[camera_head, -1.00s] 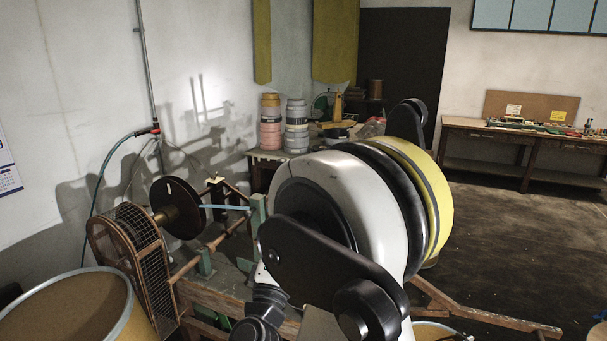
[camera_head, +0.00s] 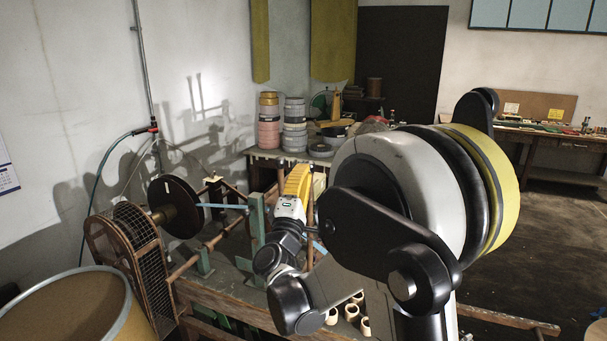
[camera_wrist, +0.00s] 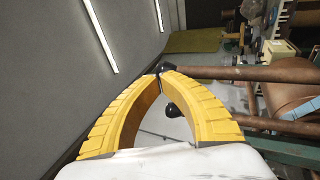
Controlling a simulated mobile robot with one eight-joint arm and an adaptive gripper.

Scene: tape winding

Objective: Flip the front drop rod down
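The winding machine stands on a wooden bench in the head view, with horizontal wooden rods (camera_head: 218,238) and green uprights. In the wrist view two brown rods (camera_wrist: 250,72) (camera_wrist: 260,125) run to the right, each with a black knob at its left end. I cannot tell which is the front drop rod. My gripper (camera_wrist: 159,75) has two yellow curved fingers whose tips meet, with a space between them lower down. One black knob shows right behind the tips; contact cannot be told. In the head view the yellow fingers (camera_head: 297,183) point up beside the machine.
A black disc (camera_head: 176,207) and a mesh-guarded wheel (camera_head: 130,242) are at the machine's left. A large drum (camera_head: 65,312) stands front left. Stacked tape rolls (camera_head: 270,122) sit on the back table.

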